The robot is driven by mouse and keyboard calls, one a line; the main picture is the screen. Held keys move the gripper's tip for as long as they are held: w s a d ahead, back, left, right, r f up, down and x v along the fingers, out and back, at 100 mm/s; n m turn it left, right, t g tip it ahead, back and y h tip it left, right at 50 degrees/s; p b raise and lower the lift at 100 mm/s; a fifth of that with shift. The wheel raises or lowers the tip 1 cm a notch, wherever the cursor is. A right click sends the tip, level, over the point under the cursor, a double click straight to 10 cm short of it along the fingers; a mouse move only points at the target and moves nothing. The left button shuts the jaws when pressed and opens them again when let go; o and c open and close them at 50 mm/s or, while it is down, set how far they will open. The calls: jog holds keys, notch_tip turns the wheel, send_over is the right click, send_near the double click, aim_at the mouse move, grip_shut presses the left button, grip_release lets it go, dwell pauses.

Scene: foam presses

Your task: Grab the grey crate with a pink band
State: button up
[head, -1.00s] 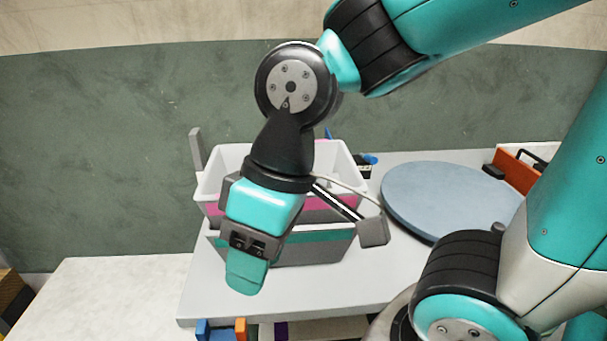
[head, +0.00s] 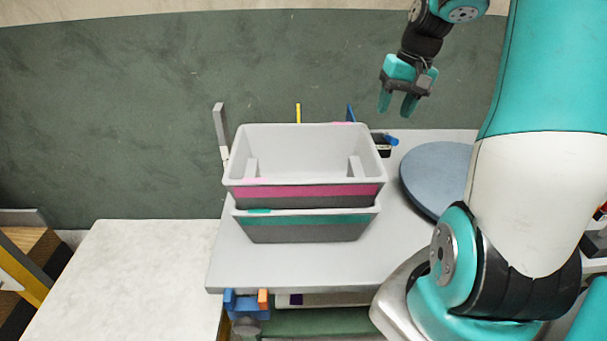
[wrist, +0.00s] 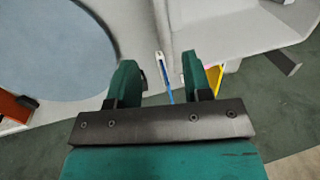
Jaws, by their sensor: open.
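The grey crate with a pink band (head: 305,192) sits stacked in a second grey crate with a teal band (head: 305,229) on the light grey table. The upper crate is pale and empty inside. My gripper (head: 398,108) is open and empty, raised to the right of the crates and behind them, with its fingers pointing down. In the wrist view both fingers (wrist: 158,70) stand apart, with a blue pen-like object (wrist: 164,75) showing between them from below. A pale crate part (wrist: 235,25) shows at the upper right there.
A round blue-grey disc (head: 435,178) lies on the table (head: 285,270) right of the crates. A small dark holder (head: 382,146) with blue items stands behind them. An upright grey post (head: 220,130) is at the back left. A bare pale worktop (head: 130,270) is at left.

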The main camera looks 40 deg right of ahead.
aim_at(375, 150)
jog(key=f, duration=0.2)
jog(key=a+f, duration=0.1)
jog(key=f, duration=0.2)
jog(key=w+f+p, duration=0.1)
jog(key=f, duration=0.2)
jog(key=shift+a+f, duration=0.2)
jog(key=shift+a, duration=0.1)
jog(key=f, duration=0.1)
jog(key=f+p, duration=0.1)
jog(key=a+f, duration=0.1)
jog(key=f, duration=0.1)
jog(key=shift+w, duration=0.25)
jog(key=shift+a+f, duration=0.1)
jog(key=shift+f, duration=0.4)
jog(key=shift+f, duration=0.25)
grip_shut()
